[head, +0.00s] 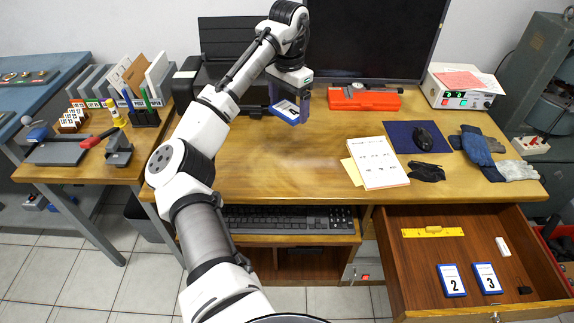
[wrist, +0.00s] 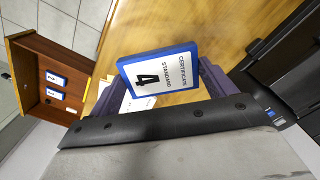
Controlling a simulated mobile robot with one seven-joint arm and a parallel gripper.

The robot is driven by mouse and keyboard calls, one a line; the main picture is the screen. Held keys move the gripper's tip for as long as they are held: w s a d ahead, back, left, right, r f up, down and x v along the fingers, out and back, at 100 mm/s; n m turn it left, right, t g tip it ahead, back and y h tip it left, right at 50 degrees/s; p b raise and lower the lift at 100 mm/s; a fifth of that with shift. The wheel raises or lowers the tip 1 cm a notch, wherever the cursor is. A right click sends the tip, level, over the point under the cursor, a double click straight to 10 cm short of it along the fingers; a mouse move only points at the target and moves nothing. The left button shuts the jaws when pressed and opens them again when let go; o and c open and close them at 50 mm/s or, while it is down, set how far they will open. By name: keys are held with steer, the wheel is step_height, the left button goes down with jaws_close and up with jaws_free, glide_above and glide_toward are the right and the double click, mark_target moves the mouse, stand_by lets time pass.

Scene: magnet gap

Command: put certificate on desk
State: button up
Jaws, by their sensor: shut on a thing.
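The certificate is a blue-edged block with a white face (head: 284,110), held between the purple fingers of my gripper (head: 289,103) over the back left of the wooden desk (head: 270,165). In the wrist view the certificate (wrist: 160,70) reads "CERTIFICATE STANDARD 4", and my gripper (wrist: 160,88) is shut on its sides. I cannot tell whether its lower edge touches the desk. Two similar blue-edged blocks, marked 2 (head: 452,280) and 3 (head: 487,278), lie in the open drawer (head: 420,300).
A red case (head: 362,100) lies right of my gripper, before a dark monitor (head: 370,40). White papers (head: 380,165), a blue mat (head: 405,138) and gloves (head: 480,150) lie further right. The desk's middle is clear. A keyboard (head: 290,220) sits on a lower tray.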

mark_target(288, 166)
step_height(288, 166, down, 19)
steer(key=shift+r+p, duration=0.1)
steer(key=shift+p, duration=0.4)
steer(key=o, duration=0.9)
step_height(288, 166, up, 12)
steer(key=shift+r+b, duration=0.1)
steer(key=shift+b, duration=0.65)
